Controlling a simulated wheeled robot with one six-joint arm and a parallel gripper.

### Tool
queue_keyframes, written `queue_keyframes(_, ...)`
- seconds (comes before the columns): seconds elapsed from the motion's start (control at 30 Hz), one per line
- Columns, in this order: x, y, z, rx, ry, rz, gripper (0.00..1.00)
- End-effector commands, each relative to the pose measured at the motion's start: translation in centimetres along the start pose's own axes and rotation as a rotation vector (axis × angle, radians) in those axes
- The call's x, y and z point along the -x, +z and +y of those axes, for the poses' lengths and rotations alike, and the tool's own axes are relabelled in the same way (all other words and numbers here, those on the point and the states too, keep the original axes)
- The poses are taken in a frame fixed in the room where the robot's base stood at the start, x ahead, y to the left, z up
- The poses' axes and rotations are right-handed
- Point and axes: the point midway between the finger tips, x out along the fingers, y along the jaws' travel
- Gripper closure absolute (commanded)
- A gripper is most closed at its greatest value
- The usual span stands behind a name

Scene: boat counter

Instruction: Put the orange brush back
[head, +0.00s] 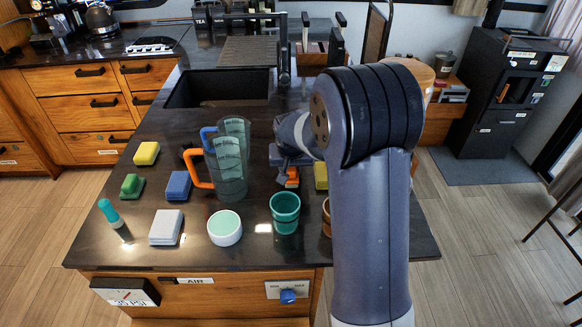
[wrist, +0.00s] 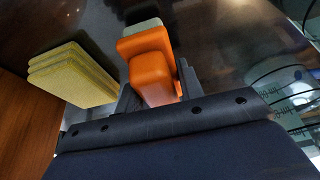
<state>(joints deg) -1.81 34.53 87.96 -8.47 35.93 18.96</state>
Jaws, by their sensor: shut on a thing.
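The orange brush (head: 292,178) is at the middle of the dark counter in the head view, below my gripper (head: 290,164). In the wrist view, the orange brush (wrist: 151,62) stands between the two dark fingers of my gripper (wrist: 156,90), which is shut on its orange body. A pale strip shows at the brush's far end. Whether the brush touches the counter is hard to tell. My arm hides part of the counter at the right.
A yellow sponge stack (wrist: 75,76) lies beside the brush. Clear measuring jugs (head: 232,165) stand left of my gripper, a teal cup (head: 285,213) and a white bowl (head: 225,229) in front. Sponges, a green brush (head: 132,187) and a teal-topped bottle (head: 111,214) are at left. The sink (head: 215,88) is behind.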

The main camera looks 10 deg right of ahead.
Motion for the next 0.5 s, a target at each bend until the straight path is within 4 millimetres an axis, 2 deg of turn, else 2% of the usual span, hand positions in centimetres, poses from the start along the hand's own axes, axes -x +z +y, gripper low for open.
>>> queue_keyframes(0.47,-0.91,0.33,-0.01,0.0,0.0,0.002,0.85)
queue_keyframes(0.5,-0.91,0.34,-0.01,0.0,0.0,0.002,0.63)
